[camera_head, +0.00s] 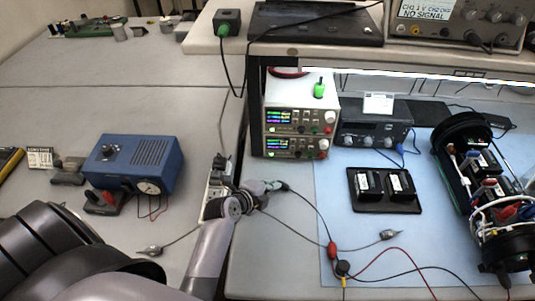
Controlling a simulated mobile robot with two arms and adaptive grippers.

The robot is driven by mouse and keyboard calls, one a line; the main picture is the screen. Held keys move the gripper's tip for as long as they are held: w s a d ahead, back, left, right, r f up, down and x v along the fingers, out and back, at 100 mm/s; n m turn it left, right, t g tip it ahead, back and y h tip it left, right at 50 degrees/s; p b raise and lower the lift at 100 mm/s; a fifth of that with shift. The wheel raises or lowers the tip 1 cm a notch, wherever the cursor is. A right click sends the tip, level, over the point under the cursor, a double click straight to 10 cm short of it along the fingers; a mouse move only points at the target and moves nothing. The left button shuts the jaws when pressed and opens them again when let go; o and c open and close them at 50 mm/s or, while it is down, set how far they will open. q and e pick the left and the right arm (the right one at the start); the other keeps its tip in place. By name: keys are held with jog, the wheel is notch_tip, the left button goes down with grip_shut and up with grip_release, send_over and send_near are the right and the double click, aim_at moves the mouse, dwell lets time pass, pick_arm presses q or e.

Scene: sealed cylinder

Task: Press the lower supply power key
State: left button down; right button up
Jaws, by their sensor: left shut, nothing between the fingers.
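Two white bench power supplies are stacked under the shelf at the back, with lit coloured displays. The lower supply (311,147) stands under the upper supply (318,115). The power key on the lower supply is too small to make out clearly. My left gripper (283,186) is shut and empty. It appears in front of and below the lower supply, apart from its front panel. My right gripper is not in view.
A black adapter tray (357,202) and a cylinder assembly (480,185) are on the blue mat (330,175). A dark instrument (372,128) stands right of the supplies. Test leads (325,225) lie near my gripper. A blue meter box (137,160) and power strip (215,185) are at left.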

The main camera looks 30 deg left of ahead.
aim_at(272, 170)
pick_arm(q)
jog(key=shift+w, duration=0.15)
jog(key=w+a, duration=0.1)
jog(key=w, duration=0.1)
jog(key=w+a+b, duration=0.1)
jog(key=w, duration=0.1)
jog(key=w+a+b, duration=0.1)
jog(key=w, duration=0.1)
jog(key=shift+w+f, duration=0.1)
jog(key=shift+w, duration=0.05)
jog(key=shift+w+a+b, duration=0.35)
jog(key=shift+w+b, duration=0.05)
jog(key=shift+w, duration=0.3)
jog(key=shift+w, duration=0.1)
dwell(1.0)
jog(key=shift+w+a, duration=0.2)
jog(key=shift+w, duration=0.1)
jog(key=shift+w+a+b, duration=0.15)
jog(key=shift+w+b, duration=0.2)
jog(key=shift+b, duration=0.1)
dwell(0.5)
jog(key=shift+s, duration=0.1)
jog(key=shift+s+d+p, duration=0.35)
jog(key=shift+s, duration=0.35)
